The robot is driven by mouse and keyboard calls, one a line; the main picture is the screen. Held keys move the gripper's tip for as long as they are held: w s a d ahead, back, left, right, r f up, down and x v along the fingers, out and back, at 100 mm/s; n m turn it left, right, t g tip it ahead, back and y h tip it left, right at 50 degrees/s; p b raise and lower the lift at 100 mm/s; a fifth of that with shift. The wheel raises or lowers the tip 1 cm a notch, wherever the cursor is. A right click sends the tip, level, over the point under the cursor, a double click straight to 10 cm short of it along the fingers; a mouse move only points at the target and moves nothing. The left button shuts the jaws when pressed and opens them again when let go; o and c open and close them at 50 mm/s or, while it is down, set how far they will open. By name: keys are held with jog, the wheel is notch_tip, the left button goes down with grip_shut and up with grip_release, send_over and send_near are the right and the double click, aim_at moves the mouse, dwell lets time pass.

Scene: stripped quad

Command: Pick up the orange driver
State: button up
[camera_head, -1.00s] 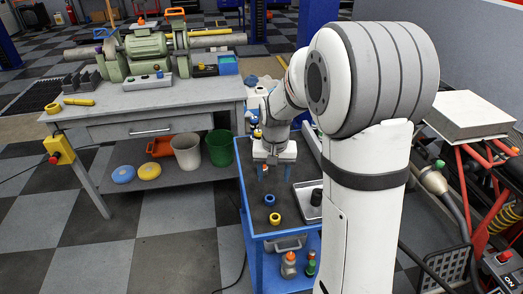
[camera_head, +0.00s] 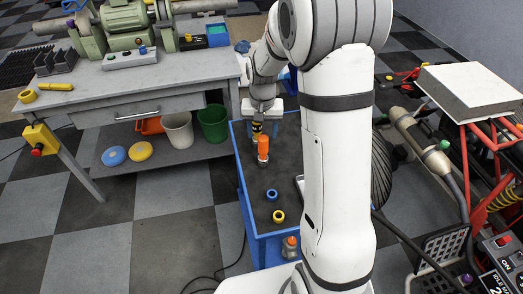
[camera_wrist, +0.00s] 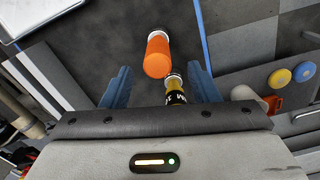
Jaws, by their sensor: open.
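The orange driver (camera_head: 263,146), an upright orange cylinder with a pale grey end, stands on the dark top of the blue cart (camera_head: 243,185). It also shows in the wrist view (camera_wrist: 158,56), ahead of and roughly between the fingertips, not gripped. My gripper (camera_head: 262,127) is open and empty over the cart, behind the driver in the head view. In the wrist view its two blue fingers (camera_wrist: 159,72) are spread apart. A yellow and black item (camera_wrist: 175,90) shows between the fingers, close beside the driver; its shape is partly hidden.
A blue ring (camera_head: 272,195) and a yellow ring (camera_head: 278,216) lie nearer on the cart top. A tray edge (camera_wrist: 40,15) shows at the wrist view's upper left. A grey workbench (camera_head: 150,75) stands left. A red-framed machine (camera_head: 490,150) stands right.

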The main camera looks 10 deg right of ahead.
aim_at(263, 137)
notch_tip(263, 137, down, 6)
jog(key=shift+d+r, duration=0.1)
jog(key=shift+r, duration=0.05)
jog(key=shift+s, duration=0.1)
jog(key=c, duration=1.2)
